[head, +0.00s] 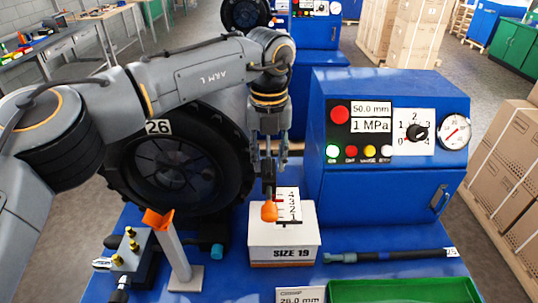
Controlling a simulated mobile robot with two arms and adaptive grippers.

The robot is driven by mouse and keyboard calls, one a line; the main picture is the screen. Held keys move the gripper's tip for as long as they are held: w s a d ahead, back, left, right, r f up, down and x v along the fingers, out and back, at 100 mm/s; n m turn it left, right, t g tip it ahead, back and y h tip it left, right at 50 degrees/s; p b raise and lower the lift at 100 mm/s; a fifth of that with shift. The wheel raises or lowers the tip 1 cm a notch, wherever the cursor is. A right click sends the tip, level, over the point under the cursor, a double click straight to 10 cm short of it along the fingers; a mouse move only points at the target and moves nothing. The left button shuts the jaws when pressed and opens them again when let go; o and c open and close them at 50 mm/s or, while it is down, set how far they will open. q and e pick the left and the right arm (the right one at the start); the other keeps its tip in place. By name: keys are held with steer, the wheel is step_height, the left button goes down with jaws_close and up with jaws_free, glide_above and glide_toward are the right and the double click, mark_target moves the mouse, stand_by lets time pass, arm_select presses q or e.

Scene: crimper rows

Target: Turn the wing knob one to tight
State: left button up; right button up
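My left gripper (268,172) points down above the white SIZE 19 box, in the middle of the view. A dark part runs down from it to an orange rounded end (270,211) in front of a numbered scale plate (290,203). I cannot tell whether this is a handle in the fingers or how far the fingers are apart. At the lower left, a grey valve block (131,258) carries several small brass-coloured knobs (131,232). I cannot tell which is wing knob one. My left gripper is well to the right of and apart from this block. My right gripper is not in view.
A blue machine (340,180) with a dial and gauge stands at the right. A post with an orange cradle (158,218) stands beside the block. A black tyre-like ring (225,190) is behind. A hose (390,256) and green tray (405,291) lie in front.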

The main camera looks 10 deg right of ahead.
arm_select(q)
jaws_close()
steer(key=shift+m, duration=0.3)
steer(key=shift+m+b, duration=0.4)
steer(key=shift+m, duration=0.6)
steer(key=m, duration=0.3)
steer(key=shift+m, duration=0.3)
steer(key=m, duration=1.1)
steer(key=shift+m, duration=0.4)
